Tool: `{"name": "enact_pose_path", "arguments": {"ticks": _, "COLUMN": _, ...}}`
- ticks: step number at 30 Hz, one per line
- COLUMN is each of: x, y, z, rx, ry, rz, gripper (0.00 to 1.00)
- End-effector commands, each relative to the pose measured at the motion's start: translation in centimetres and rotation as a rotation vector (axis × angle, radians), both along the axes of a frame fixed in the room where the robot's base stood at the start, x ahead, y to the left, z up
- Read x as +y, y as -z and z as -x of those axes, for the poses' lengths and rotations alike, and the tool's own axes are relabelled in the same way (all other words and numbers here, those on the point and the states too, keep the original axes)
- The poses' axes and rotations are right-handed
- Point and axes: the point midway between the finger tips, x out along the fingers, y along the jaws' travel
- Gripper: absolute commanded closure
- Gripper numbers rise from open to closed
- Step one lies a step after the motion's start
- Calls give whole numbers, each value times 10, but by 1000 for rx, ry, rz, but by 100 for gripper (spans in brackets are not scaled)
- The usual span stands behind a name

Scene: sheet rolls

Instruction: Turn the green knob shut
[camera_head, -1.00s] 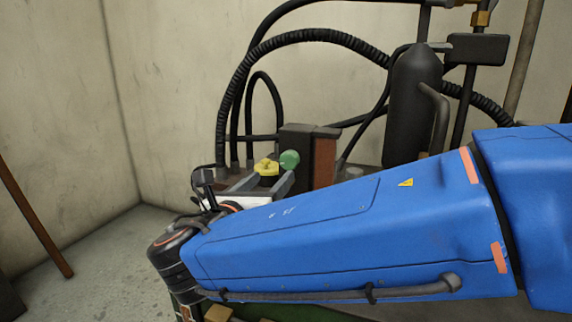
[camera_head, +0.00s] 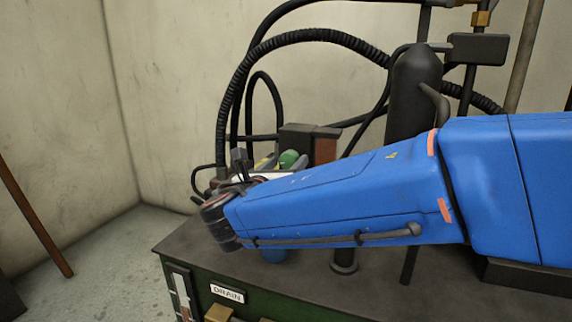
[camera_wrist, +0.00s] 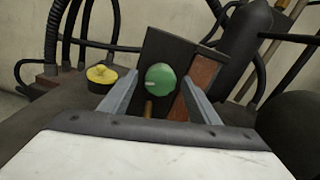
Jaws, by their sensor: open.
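The round green knob (camera_wrist: 160,79) shows in the wrist view between my two grey fingers, in front of a dark block. In the head view the green knob (camera_head: 289,159) shows just above my blue arm, partly covered. My gripper (camera_wrist: 160,92) is open, with one finger on each side of the knob in the picture. I cannot tell whether the fingers touch it. In the head view my gripper is mostly hidden behind the wrist and arm.
A yellow knob (camera_wrist: 101,74) stands to the left of the green one. A dark cylinder (camera_head: 414,92) and black hoses (camera_head: 300,36) rise behind. A reddish-brown block (camera_wrist: 200,82) stands close on the right. The dark bench top (camera_head: 187,240) is clear at its front left.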

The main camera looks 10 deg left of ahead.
Motion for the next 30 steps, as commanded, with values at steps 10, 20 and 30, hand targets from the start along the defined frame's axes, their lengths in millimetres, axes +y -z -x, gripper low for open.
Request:
{"name": "enact_pose_path", "arguments": {"ticks": 10, "x": 0, "y": 0, "z": 0, "rx": 0, "ry": 0, "rz": 0, "gripper": 85}}
{"name": "enact_pose_path", "arguments": {"ticks": 20, "x": 0, "y": 0, "z": 0, "rx": -7, "ry": 0, "rz": -51, "gripper": 85}}
{"name": "enact_pose_path", "arguments": {"ticks": 30, "x": 0, "y": 0, "z": 0, "rx": -40, "ry": 0, "rz": -286, "gripper": 85}}
